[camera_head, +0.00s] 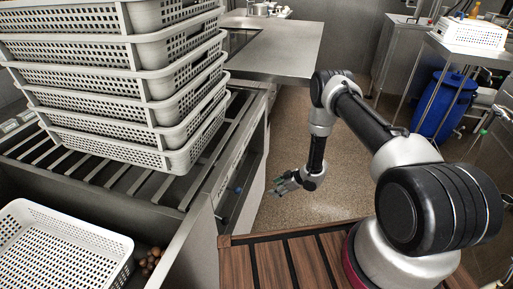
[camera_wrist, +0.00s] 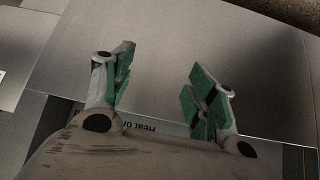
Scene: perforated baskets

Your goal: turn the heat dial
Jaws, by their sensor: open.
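My gripper (camera_head: 285,185) hangs low at the end of my arm, in front of the side panel of the slatted counter in the head view. It also shows in the wrist view (camera_wrist: 163,82), with its two green-padded fingers spread wide and nothing between them. I cannot make out the heat dial clearly in either view. A small bluish spot (camera_head: 237,189) shows on the counter's front panel, too small to identify. The gripper appears apart from the panel.
Stacked white perforated baskets (camera_head: 150,75) stand on the slatted counter (camera_head: 120,185). Another white basket (camera_head: 60,245) sits at lower left beside brown round items (camera_head: 150,262). A steel table (camera_head: 275,50) stands behind. The speckled floor (camera_head: 300,130) around the gripper is clear.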

